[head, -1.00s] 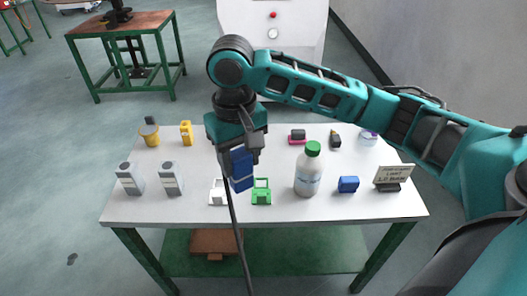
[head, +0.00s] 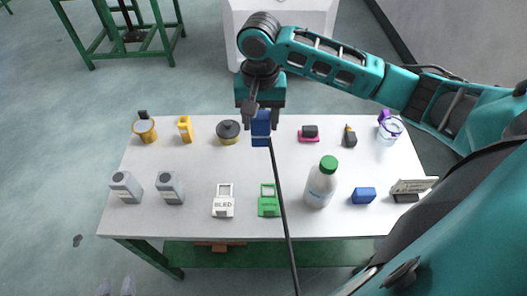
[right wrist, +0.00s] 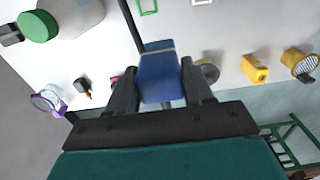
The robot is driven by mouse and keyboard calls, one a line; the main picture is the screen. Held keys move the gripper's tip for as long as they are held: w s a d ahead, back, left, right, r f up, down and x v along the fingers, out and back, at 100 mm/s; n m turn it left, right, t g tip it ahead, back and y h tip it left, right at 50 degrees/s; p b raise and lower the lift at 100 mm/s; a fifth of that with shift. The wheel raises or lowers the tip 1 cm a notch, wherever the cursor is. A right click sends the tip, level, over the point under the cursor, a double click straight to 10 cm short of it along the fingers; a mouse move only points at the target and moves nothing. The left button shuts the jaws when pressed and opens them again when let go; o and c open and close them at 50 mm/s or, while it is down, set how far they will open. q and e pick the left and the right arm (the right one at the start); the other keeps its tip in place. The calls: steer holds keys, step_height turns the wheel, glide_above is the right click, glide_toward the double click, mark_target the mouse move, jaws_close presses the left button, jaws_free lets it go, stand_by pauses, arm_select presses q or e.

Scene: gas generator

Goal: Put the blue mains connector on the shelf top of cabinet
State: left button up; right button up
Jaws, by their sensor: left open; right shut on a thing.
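The blue mains connector (head: 261,128), with a black cable (head: 282,205) hanging from it, is held up over the white table. My right gripper (head: 260,112) is shut on it. The right wrist view shows the blue connector (right wrist: 159,76) between the two dark fingers (right wrist: 158,85). In the head view the cable crosses the table and runs past its front edge. A white cabinet-like unit (head: 295,18) stands behind the table, its upper part cut off by the frame. I cannot tell whether it is the cabinet, and no shelf top shows. My left gripper is not in view.
A green-framed bench (head: 125,45) stands back left.

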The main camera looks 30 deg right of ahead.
step_height(320, 180, down, 15)
steer(key=shift+r+b, duration=0.2)
steer(key=shift+b, duration=0.85)
steer(key=shift+r, duration=0.1)
steer(key=o, duration=1.2)
steer(key=shift+c, duration=0.2)
